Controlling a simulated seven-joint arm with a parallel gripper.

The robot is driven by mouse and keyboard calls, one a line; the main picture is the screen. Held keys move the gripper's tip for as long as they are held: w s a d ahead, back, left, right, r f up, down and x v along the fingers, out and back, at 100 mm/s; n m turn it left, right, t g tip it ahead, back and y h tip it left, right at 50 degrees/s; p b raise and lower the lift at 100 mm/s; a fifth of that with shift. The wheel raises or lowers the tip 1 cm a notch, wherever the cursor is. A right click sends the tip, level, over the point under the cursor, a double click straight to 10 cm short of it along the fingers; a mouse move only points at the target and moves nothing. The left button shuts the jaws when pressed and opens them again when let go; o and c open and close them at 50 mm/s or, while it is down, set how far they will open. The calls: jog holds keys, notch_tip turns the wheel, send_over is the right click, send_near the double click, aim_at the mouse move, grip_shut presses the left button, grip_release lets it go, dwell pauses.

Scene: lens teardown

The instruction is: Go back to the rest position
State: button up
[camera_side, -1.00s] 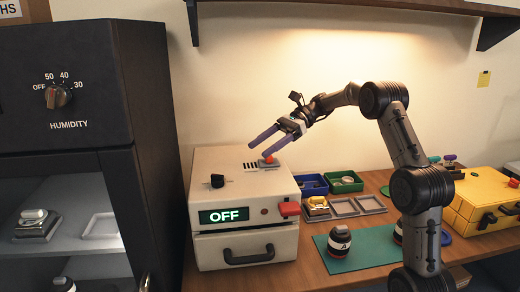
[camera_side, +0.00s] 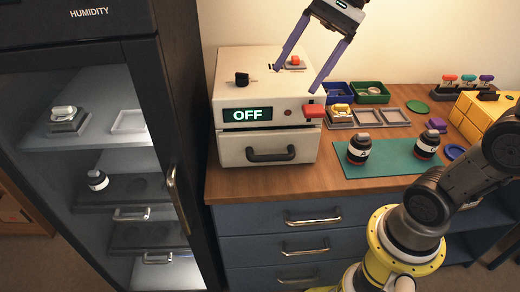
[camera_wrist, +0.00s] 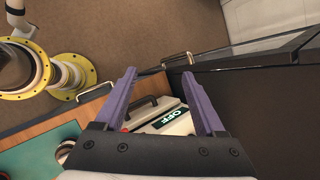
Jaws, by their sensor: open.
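My gripper (camera_side: 295,79) hangs from the top of the side view with its two long purple fingers pointing down. The fingers are spread wide with nothing between them. They appear in front of or above the white box (camera_side: 268,150) with the green OFF display; the exact gap cannot be told. In the wrist view my gripper (camera_wrist: 159,75) is also open and empty, with the white box (camera_wrist: 160,118) seen beyond and between the fingers. Most of my arm above the gripper is out of the side view.
A dark humidity cabinet (camera_side: 180,110) stands close at left. A teal mat (camera_side: 385,172) holds two dark lens-like parts. Blue (camera_side: 338,93) and green (camera_side: 372,92) bins and grey trays (camera_side: 367,117) lie behind. A yellow case (camera_side: 480,115) stands at right. The wooden counter front is clear.

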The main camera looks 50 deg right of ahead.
jog(key=s+f+n+t+h, duration=0.1)
jog(key=s+f+n+h, duration=0.25)
jog(key=s, duration=0.35)
jog(key=s+d+f+n+t+h, duration=0.2)
jog(key=s+d+f+n+h, duration=0.2)
jog(key=d+f+n, duration=0.3)
jog(key=shift+d+f+n+t, duration=0.15)
jog(key=shift+f+n+t, duration=0.15)
jog(key=shift+f+n, duration=0.65)
jog(key=shift+r+n, duration=0.3)
jog(key=shift+r, duration=0.05)
jog(key=shift+c, duration=0.2)
